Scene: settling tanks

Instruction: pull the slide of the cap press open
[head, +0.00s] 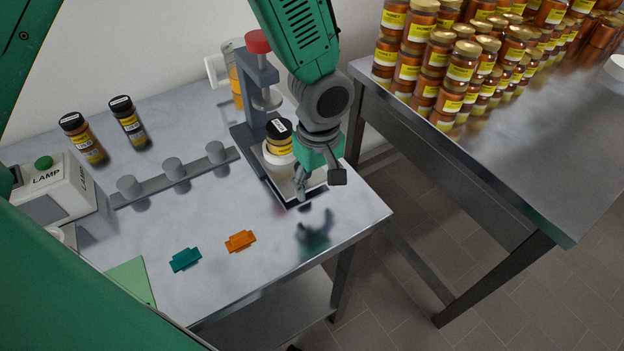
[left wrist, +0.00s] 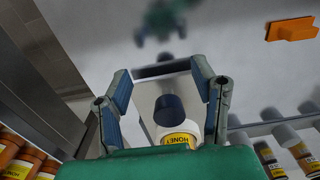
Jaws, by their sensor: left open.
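The cap press stands at the back right of the grey table, with a red knob (head: 258,42) on top of its grey column (head: 262,75). Its pale slide (head: 284,182) lies low at the front, with a dark front edge (left wrist: 160,69). A honey jar with a black lid (head: 279,137) stands on a white round seat at the slide; it also shows in the left wrist view (left wrist: 170,112). My left gripper (head: 320,184) is open above the slide's front end. In the left wrist view its fingers (left wrist: 164,84) frame the slide's front; contact cannot be told. My right gripper is not in view.
A grey rail with several round pegs (head: 175,168), two dark-lidded jars (head: 130,121) and a LAMP box (head: 60,190) are at the left. Teal (head: 185,260) and orange (head: 240,241) pieces lie in front. A second table (head: 500,150) with many honey jars stands right, across a floor gap.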

